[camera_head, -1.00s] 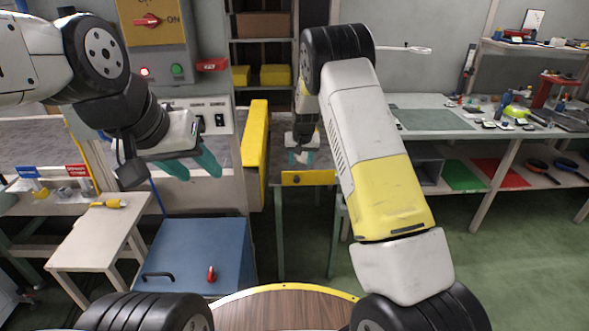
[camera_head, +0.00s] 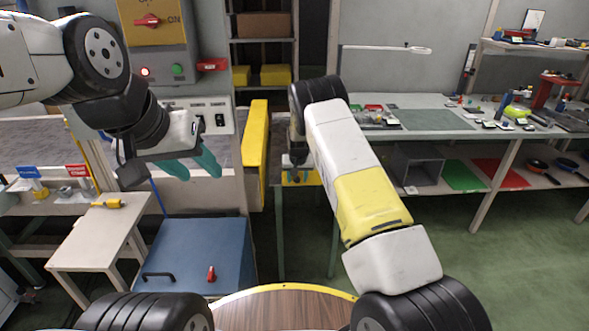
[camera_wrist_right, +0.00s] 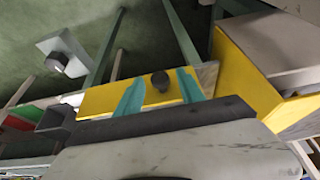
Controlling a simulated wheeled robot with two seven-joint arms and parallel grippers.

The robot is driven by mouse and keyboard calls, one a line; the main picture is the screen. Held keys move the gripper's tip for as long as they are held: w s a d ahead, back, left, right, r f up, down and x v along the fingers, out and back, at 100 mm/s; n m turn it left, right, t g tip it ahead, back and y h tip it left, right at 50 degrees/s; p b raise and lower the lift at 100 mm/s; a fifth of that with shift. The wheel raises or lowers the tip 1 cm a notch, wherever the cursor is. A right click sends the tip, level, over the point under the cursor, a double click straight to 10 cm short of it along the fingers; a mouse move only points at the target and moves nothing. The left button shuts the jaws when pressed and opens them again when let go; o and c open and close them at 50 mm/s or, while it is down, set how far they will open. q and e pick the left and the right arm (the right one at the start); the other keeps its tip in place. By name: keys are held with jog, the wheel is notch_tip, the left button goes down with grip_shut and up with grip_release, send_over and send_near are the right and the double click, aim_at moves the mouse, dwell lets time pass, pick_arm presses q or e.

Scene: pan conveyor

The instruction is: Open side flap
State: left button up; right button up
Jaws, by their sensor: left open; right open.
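The side flap looks to be the low yellow panel (camera_head: 313,179) at the centre of the head view, largely behind my right wrist. In the right wrist view the yellow panel (camera_wrist_right: 102,99) carries a black round knob (camera_wrist_right: 160,80). My right gripper (camera_wrist_right: 160,90) is open, with its teal fingers on either side of the knob. I cannot tell whether they touch it. In the head view my right gripper is mostly hidden by its own wrist. My left gripper (camera_head: 192,165) is open and empty in front of the control cabinet.
A tall yellow panel (camera_head: 255,150) stands just left of the flap. A blue box (camera_head: 195,250) with a black handle is at lower left, beside a small table (camera_head: 95,240). A workbench (camera_head: 450,130) with tools and trays is at right. Green floor lies open between.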

jog(key=shift+c, duration=0.3)
grip_shut()
dwell(1.1)
